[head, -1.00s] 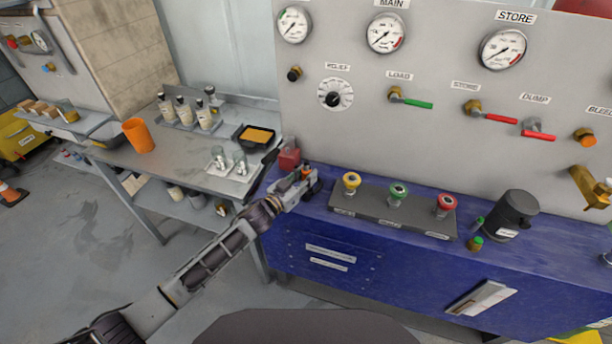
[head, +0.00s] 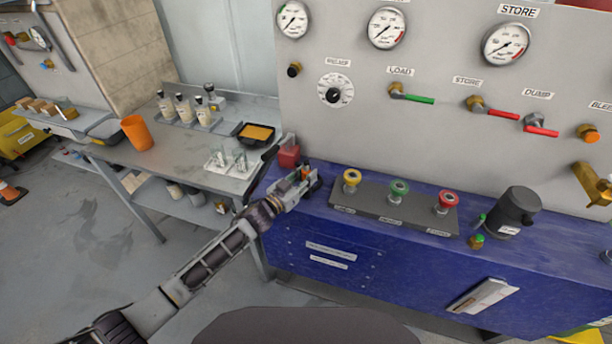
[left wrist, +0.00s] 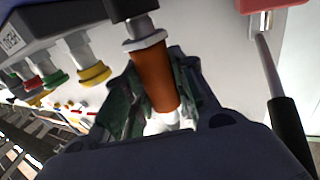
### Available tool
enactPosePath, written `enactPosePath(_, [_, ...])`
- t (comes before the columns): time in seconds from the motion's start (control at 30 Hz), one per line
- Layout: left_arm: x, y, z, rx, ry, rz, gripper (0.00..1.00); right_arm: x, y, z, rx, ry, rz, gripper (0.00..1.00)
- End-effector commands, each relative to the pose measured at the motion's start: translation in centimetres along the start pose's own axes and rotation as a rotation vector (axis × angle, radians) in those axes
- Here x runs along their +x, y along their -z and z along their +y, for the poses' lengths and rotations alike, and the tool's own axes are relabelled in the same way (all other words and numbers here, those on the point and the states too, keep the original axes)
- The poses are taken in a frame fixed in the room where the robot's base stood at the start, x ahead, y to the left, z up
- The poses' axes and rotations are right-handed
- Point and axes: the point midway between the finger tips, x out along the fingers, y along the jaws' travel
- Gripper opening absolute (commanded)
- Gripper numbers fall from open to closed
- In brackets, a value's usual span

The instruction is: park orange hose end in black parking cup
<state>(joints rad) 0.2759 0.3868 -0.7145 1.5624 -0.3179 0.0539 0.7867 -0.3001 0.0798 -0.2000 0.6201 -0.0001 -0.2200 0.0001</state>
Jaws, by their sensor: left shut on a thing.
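My left gripper (head: 303,183) is at the left end of the blue bench top, shut on the orange hose end (left wrist: 155,75). In the left wrist view the hose end is an orange-brown cylinder between the fingers, with a pale metal collar and a black part (left wrist: 132,9) beyond it. I cannot tell whether that black part belongs to the hose end or to a cup. In the head view the fingers mostly hide the hose end. A black cup-like vessel (head: 515,212) with a white label stands at the right of the bench. My right gripper is not in view.
A dark strip (head: 380,217) with yellow, green and red couplings lies right of my left gripper. A red block (head: 289,152) stands close behind it. The upright panel (head: 440,140) with gauges and valves rises behind. A grey side table (head: 180,157) holds bottles, glasses and an orange cup.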

Motion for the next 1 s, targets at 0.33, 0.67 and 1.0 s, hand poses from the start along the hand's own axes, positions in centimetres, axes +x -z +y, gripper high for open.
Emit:
enactPosePath(0.33, [0.03, -0.49, 0.00, 0.000, 0.000, 0.002, 0.00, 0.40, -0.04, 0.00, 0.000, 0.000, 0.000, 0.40])
enactPosePath(0.67, [0.03, -0.99, 0.00, 0.000, 0.000, 0.002, 0.00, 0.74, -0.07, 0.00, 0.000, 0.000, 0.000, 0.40])
enactPosePath(1.0, [0.02, -0.98, 0.00, 0.000, 0.000, 0.001, 0.52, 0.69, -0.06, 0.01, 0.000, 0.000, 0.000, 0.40])
